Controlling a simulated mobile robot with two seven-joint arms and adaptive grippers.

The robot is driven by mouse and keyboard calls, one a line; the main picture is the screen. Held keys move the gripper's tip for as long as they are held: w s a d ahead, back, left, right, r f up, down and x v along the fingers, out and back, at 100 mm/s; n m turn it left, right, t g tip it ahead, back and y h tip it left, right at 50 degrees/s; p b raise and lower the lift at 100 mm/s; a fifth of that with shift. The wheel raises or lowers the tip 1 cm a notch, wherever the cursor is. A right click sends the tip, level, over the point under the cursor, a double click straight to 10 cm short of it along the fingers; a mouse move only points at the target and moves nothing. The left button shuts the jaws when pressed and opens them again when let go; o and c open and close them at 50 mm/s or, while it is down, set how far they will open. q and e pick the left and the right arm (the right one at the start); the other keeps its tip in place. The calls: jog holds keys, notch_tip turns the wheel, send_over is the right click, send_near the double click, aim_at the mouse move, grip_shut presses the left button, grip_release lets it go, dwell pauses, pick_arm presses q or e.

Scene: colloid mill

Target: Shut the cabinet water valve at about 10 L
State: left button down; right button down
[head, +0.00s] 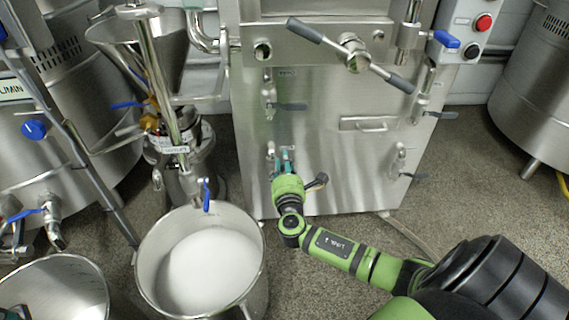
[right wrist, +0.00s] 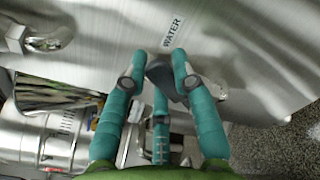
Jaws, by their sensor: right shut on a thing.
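The steel cabinet (head: 340,190) stands in the middle of the head view. Its water valve (head: 270,151) is at the lower left of the front, partly hidden by my right gripper (head: 281,158). In the right wrist view a WATER label (right wrist: 172,32) is beside the dark valve lever (right wrist: 160,72). My right gripper (right wrist: 162,75) is shut on this lever, with teal fingers around it. The lever's exact angle is hard to tell. No readable litre figure shows. A small dark and teal bit in the head view's lower left corner looks like my left gripper; its jaws cannot be made out.
An open steel vessel (head: 142,262) with white contents (head: 209,268) stands left of my right arm. Another vessel (head: 60,262) is at the lower left. Other levered valves (head: 268,92) (head: 398,160) sit on the cabinet. A red button (head: 484,22) is at upper right.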

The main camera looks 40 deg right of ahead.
jog(key=c, duration=0.9)
grip_release()
jog(key=v, duration=1.2)
jog(key=shift+f, duration=0.1)
